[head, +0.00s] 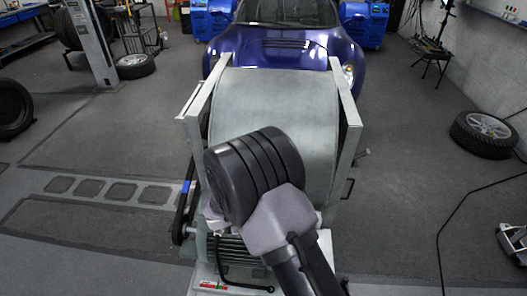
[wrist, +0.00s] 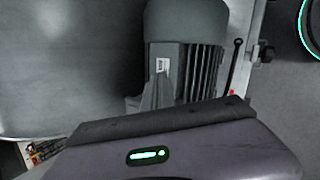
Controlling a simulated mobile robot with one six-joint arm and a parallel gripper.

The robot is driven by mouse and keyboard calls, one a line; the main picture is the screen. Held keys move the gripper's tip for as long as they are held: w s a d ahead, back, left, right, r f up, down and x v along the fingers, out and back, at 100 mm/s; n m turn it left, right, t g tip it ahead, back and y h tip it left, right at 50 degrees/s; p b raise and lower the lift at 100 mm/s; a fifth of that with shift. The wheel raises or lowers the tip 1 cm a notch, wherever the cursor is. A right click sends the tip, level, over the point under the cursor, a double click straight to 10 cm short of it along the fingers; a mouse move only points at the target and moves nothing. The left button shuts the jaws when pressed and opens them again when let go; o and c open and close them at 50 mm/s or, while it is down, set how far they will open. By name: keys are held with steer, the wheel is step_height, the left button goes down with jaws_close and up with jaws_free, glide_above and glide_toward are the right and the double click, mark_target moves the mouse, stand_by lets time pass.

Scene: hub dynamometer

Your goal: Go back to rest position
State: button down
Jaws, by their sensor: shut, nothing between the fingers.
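My gripper (wrist: 165,122) shows along the bottom of the wrist view as a purple-grey housing with a green light and a dark front edge. It is shut and nothing is seen held in it. Its fingertips are not clearly seen. In the head view my arm rises from the bottom, and its large black joint covers the front of the dynamometer. The dynamometer's grey drum (head: 268,100) stands between two upright frame plates. The wrist view shows the drum (wrist: 65,70) at left and a finned grey motor (wrist: 185,75) ahead of my gripper, apart from it.
A blue car (head: 275,45) stands right behind the drum. A black handle (head: 348,190) sticks out at the frame's right side. Loose wheels lie at right (head: 484,134) and left (head: 135,66). A cable runs along the right floor. Floor on both sides of the machine is mostly clear.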

steer(key=s+d+r+m+g, duration=0.1)
steer(key=s+d+r+m, duration=0.3)
steer(key=d+r+m, duration=0.5)
steer(key=s+d+r+m, duration=0.35)
steer(key=d+r, duration=0.35)
steer(key=r, duration=0.6)
steer(key=s+r+m+y, duration=0.2)
steer(key=s+r+m, duration=0.2)
steer(key=s, duration=0.6)
steer(key=s+r+m+y, duration=0.2)
steer(key=s+r+m, duration=0.3)
steer(key=s, duration=0.5)
steer(key=shift+s+a+r+m+t+y, duration=0.15)
steer(key=shift+s+a+m+t+y, duration=0.2)
steer(key=shift+m, duration=0.8)
